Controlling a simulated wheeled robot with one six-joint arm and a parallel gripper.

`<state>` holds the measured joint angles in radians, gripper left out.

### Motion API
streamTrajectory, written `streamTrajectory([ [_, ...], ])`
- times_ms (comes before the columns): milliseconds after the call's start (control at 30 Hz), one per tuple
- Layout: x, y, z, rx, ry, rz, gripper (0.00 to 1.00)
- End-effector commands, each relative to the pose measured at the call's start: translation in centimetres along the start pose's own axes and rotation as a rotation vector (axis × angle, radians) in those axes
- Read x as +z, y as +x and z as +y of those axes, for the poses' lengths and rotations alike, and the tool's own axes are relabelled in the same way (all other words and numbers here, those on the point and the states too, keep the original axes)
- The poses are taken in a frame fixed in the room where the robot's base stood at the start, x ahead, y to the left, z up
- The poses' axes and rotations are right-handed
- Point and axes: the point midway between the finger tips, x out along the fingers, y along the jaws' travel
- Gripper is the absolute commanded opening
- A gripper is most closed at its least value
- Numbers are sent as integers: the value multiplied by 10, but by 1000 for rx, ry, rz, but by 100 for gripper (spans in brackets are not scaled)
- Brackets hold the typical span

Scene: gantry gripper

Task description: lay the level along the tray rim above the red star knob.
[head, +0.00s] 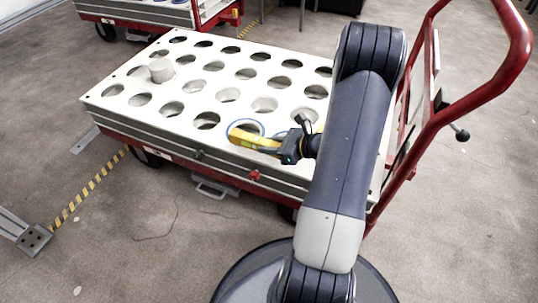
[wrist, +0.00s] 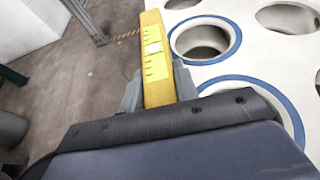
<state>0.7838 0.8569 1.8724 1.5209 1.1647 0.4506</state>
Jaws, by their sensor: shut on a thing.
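The yellow level (head: 250,139) is in my gripper (head: 284,150), over the near edge of the white tray (head: 150,122) in the head view. In the wrist view the level (wrist: 154,60) points away from me, between the two grey fingers (wrist: 155,88), with the tray (wrist: 258,48) to its right and floor to its left. My gripper is shut on the level. I cannot tell whether the level touches the rim. The red star knob (head: 254,175) sits on the cart's near side, below the level. The wrist view does not show the knob.
The tray has rows of round holes; two by the level have blue rings (wrist: 178,48). A pale cylinder (head: 161,70) stands at a hole on the far left. A dark knob (head: 198,154) is on the near side. The red cart handle (head: 446,112) rises at the right.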

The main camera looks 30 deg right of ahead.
Motion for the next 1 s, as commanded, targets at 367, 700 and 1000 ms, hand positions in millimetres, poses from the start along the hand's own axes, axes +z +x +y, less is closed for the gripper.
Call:
streamTrajectory([
  [367, -28, 12, 0, 0, -2, -1, 0],
  [700, -31, 13, 0, 1, -1, 0, 38],
  [1000, -31, 13, 0, 1, -1, 0, 51],
])
